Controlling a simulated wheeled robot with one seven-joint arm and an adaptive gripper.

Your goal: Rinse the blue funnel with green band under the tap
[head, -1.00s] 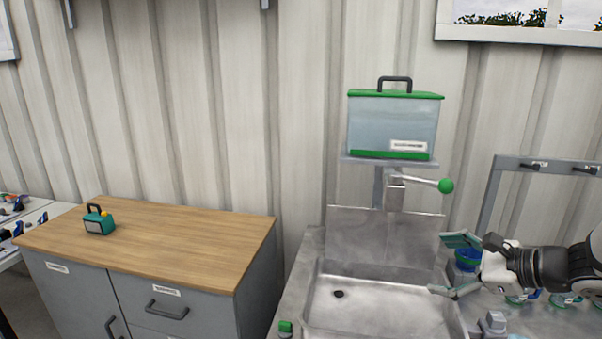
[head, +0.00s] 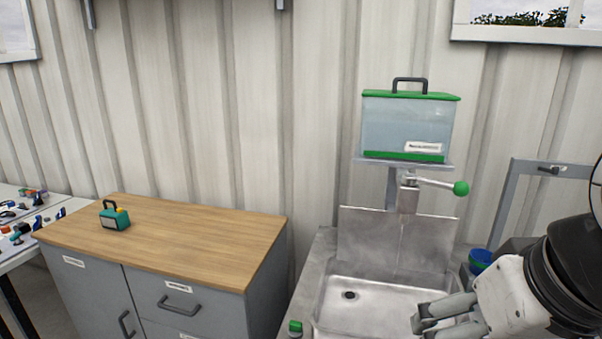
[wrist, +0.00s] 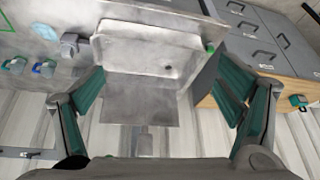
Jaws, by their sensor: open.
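A blue piece (head: 480,260) shows in the head view on the right side of the sink unit, partly behind my arm. I cannot tell whether it is the blue funnel with a green band. The tap (head: 409,198) stands over the sink, its lever pointing right to a green ball (head: 461,188). A faint vertical streak shows below the spout; I cannot tell whether it is water. My gripper (head: 432,320) is above the sink's front right part. In the wrist view, its teal fingers (wrist: 162,80) are spread wide with nothing between them.
The steel sink basin (head: 385,312) is empty. A water tank (head: 405,127) with a green lid stands above the tap. A wooden-topped cabinet (head: 170,235) at left carries a small teal box (head: 115,216). Small blue and green items (wrist: 44,68) lie beside the basin.

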